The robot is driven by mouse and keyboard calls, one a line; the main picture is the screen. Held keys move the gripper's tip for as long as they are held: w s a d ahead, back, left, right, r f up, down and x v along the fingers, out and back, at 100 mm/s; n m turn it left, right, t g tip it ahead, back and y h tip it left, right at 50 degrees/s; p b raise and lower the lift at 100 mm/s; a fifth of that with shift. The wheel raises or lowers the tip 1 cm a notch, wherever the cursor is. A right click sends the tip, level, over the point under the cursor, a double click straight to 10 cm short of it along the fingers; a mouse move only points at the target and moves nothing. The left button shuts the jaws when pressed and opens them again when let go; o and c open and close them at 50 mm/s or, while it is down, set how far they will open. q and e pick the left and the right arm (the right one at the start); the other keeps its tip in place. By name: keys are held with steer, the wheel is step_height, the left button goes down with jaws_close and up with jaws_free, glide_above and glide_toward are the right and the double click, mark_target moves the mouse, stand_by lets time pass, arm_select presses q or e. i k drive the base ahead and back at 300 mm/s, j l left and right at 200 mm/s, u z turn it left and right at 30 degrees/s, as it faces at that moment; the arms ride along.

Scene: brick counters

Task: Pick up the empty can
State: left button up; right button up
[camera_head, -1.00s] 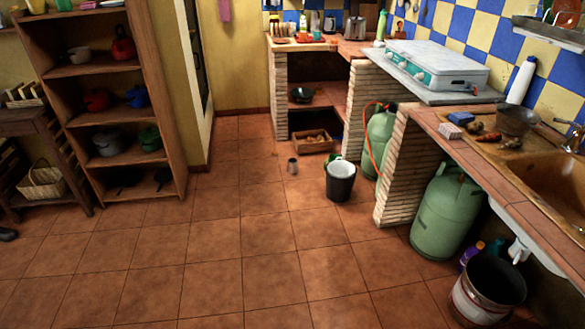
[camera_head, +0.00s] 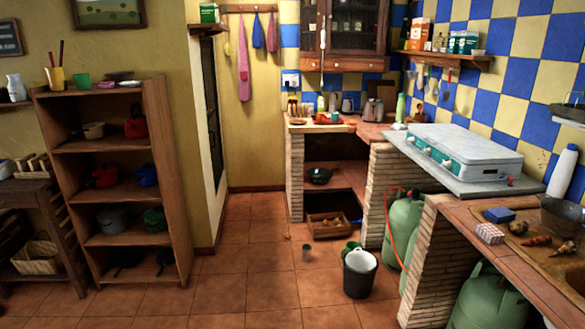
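Neither of my grippers shows.
Brick counters (camera_head: 405,262) with green gas bottles (camera_head: 402,230) under them line the right side. A wooden shelf (camera_head: 165,165) with pots stands at left. A crate (camera_head: 328,226) sits beneath the far counter. The floor (camera_head: 245,285) between is clear.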

mark_target(307, 253)
steer(key=i+z, duration=0.2)
steer(key=i, duration=0.75)
steer(key=i+z, duration=0.2)
steer(key=i, duration=0.75)
